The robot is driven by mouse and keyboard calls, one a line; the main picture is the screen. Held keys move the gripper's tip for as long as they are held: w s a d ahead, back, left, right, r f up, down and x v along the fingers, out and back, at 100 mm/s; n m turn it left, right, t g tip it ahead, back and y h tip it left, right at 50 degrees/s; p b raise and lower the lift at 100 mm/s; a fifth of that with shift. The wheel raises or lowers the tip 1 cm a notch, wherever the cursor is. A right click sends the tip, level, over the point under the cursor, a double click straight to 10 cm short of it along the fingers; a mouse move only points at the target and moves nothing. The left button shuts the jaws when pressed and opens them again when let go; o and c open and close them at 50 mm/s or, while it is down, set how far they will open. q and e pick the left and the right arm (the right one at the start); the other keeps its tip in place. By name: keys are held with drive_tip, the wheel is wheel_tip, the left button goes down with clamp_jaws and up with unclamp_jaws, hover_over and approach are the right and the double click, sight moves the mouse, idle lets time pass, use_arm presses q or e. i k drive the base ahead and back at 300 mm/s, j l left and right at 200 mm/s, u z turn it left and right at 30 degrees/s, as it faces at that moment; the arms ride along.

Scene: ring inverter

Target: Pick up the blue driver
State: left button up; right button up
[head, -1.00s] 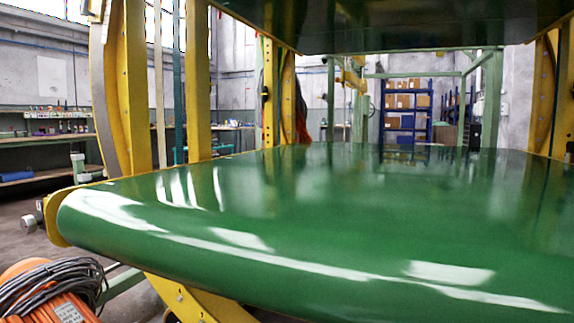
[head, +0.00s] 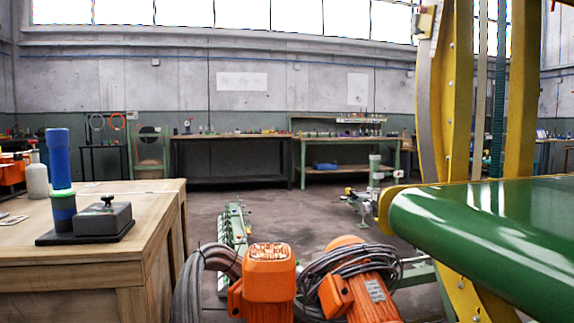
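A blue driver (head: 59,160) stands upright on a wooden workbench (head: 155,222) at the left of the head view. Its lower part is a darker blue cylinder with a light green ring around its top. It stands on a dark base plate (head: 62,238), beside a grey box with a black knob (head: 103,217). Neither of my grippers is in view.
Orange motors (head: 268,275) with grey hoses and cables stand on the floor right of the workbench. A green conveyor belt (head: 500,230) with yellow frame posts (head: 452,100) fills the right. A white bottle (head: 37,178) stands behind the driver. Open floor lies beyond.

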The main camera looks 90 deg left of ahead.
sight(57, 140)
drive_tip(key=k+u, duration=0.15)
drive_tip(key=u, duration=2.7)
drive_tip(key=l+u, duration=0.15)
drive_tip(key=u, duration=0.3)
drive_tip(key=l+u, duration=0.15)
drive_tip(key=u, duration=0.3)
drive_tip(key=k+l+u, duration=0.1)
drive_tip(key=u, duration=0.4)
drive_tip(key=i+j+z, duration=0.3)
drive_tip(key=i+j, duration=0.5)
drive_tip(key=i, duration=0.05)
